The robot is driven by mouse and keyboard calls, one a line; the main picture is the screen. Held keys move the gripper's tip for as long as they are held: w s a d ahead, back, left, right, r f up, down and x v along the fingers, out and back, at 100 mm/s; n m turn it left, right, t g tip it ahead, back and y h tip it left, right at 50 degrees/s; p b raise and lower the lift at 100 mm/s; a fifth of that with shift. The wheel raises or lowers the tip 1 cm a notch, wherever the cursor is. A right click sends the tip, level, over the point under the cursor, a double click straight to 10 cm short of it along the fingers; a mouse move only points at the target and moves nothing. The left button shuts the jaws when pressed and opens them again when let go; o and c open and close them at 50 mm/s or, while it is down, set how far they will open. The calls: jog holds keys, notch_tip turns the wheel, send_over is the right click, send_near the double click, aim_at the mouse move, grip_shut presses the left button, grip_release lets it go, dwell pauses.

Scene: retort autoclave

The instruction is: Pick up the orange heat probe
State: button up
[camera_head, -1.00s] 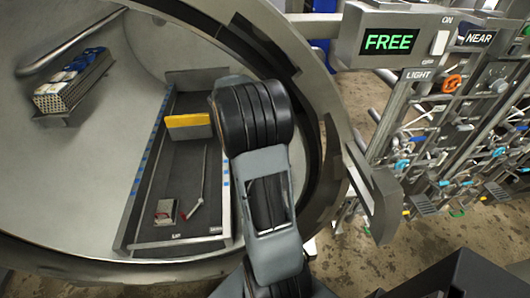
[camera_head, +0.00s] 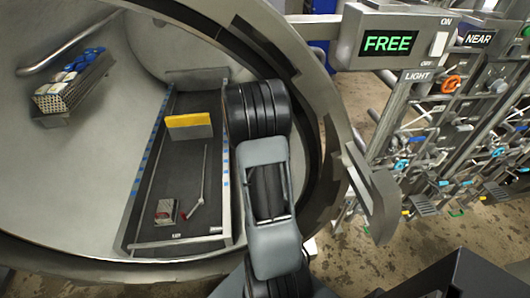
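I cannot make out for sure an orange heat probe. Inside the open round chamber, a dark tray (camera_head: 150,225) with metal side rails lies on the floor. A yellow-orange block (camera_head: 188,120) stands across the tray toward its back. Near its front lie a small metal box with a red part (camera_head: 165,211) and a thin rod with a red piece at its lower end (camera_head: 196,206). My arm rises in front of the chamber at the tray's right side, partly hiding the right rail. My gripper is not in view.
The chamber's thick round rim (camera_head: 325,150) curves close to the right of my arm. A rack of white and blue items (camera_head: 72,82) sits on the left wall. A control panel with a green FREE display (camera_head: 388,43) and pipes with valves stand at right.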

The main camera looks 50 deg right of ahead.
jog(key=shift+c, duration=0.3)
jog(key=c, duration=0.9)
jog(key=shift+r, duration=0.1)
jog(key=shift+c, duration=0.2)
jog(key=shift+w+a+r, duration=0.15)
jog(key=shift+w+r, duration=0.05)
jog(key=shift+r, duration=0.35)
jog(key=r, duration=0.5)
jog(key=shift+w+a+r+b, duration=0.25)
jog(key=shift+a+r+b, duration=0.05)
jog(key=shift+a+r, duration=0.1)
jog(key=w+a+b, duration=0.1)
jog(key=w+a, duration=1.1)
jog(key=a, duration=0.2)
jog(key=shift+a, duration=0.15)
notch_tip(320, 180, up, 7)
jog(key=p, duration=0.6)
jog(key=shift+p, duration=0.35)
